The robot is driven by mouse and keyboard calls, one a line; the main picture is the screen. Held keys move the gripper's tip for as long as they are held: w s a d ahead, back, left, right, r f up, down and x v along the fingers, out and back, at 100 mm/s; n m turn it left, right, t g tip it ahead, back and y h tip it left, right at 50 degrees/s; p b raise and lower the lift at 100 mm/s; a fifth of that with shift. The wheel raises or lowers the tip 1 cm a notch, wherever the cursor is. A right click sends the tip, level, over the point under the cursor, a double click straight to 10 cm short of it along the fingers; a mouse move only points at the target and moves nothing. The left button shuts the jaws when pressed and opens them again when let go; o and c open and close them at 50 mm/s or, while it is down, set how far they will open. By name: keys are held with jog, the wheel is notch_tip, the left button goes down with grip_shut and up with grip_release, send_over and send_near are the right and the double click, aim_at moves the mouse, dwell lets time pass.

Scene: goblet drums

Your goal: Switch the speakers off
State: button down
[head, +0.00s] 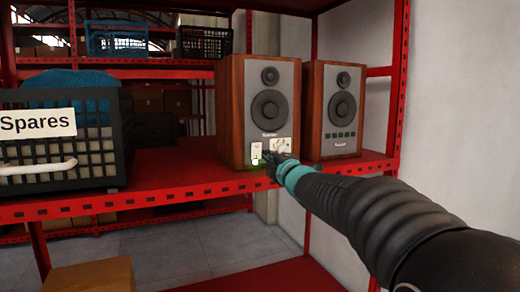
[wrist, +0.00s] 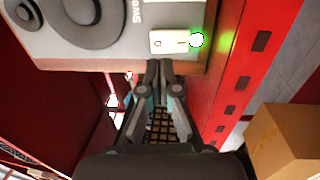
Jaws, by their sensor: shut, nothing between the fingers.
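Two wood-sided speakers with grey fronts stand side by side on the red shelf: the left speaker (head: 268,78) and the right speaker (head: 342,78). The left one has a small white switch plate (head: 257,149) low on its front, with a glowing green lamp (head: 254,162) below it. In the wrist view the switch plate (wrist: 160,42) and the lit lamp (wrist: 196,40) show clearly. My gripper (wrist: 160,65) is shut and empty, its tips close to the lower front of the left speaker, beside the plate. I cannot tell whether they touch. My gripper (head: 270,160) partly hides a second white panel in the head view.
A black crate (head: 70,155) labelled Spares stands at the left of the red shelf (head: 170,170). The shelf's red upright (head: 399,90) rises right of the speakers. A cardboard box (head: 90,275) sits lower left. Shelf space between crate and speakers is clear.

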aim_at(257, 147)
jog(key=shift+p+x, duration=0.5)
jog(key=shift+x, duration=2.5)
jog(key=shift+w+r, duration=0.15)
jog(key=shift+w, duration=0.05)
jog(key=shift+s, duration=0.5)
jog(key=s+d+r+b, duration=0.1)
jog(key=s+d, duration=0.3)
jog(key=s, duration=0.8)
jog(key=shift+r, duration=0.35)
jog(key=shift+s+d, duration=0.1)
